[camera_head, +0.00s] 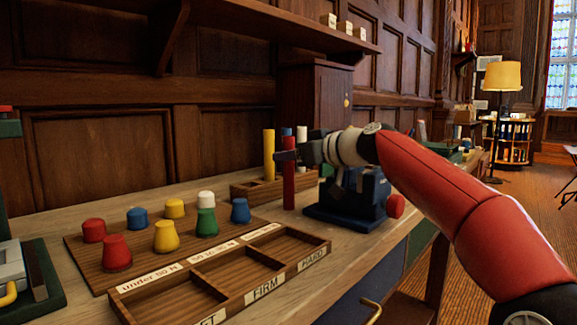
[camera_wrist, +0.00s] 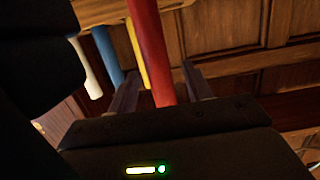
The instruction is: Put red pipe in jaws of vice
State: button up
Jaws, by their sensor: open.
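The red pipe (camera_head: 289,187) stands upright left of the blue vice (camera_head: 345,200), apart from its body. In the head view its lower end is in front of the pipe rack (camera_head: 245,190); I cannot tell what it rests on. My gripper (camera_head: 287,155) is level, at the pipe's upper part, with its jaws open. In the wrist view the red pipe (camera_wrist: 147,45) lies between the two fingers (camera_wrist: 160,90). The vice has a red knob (camera_head: 395,206) on its right; its jaws are partly hidden behind my gripper and arm.
The rack holds a yellow pipe (camera_head: 268,155), a blue pipe (camera_head: 286,131) and a white pipe (camera_head: 302,135). A wooden board with several coloured pegs (camera_head: 166,236) and a labelled divided tray (camera_head: 328,245) occupy the bench front. A shelf (camera_head: 300,35) hangs above.

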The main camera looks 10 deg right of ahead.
jog(key=shift+w+a+f, duration=0.15)
jog(key=shift+w+a, duration=0.25)
jog(key=shift+w, duration=0.15)
grip_shut()
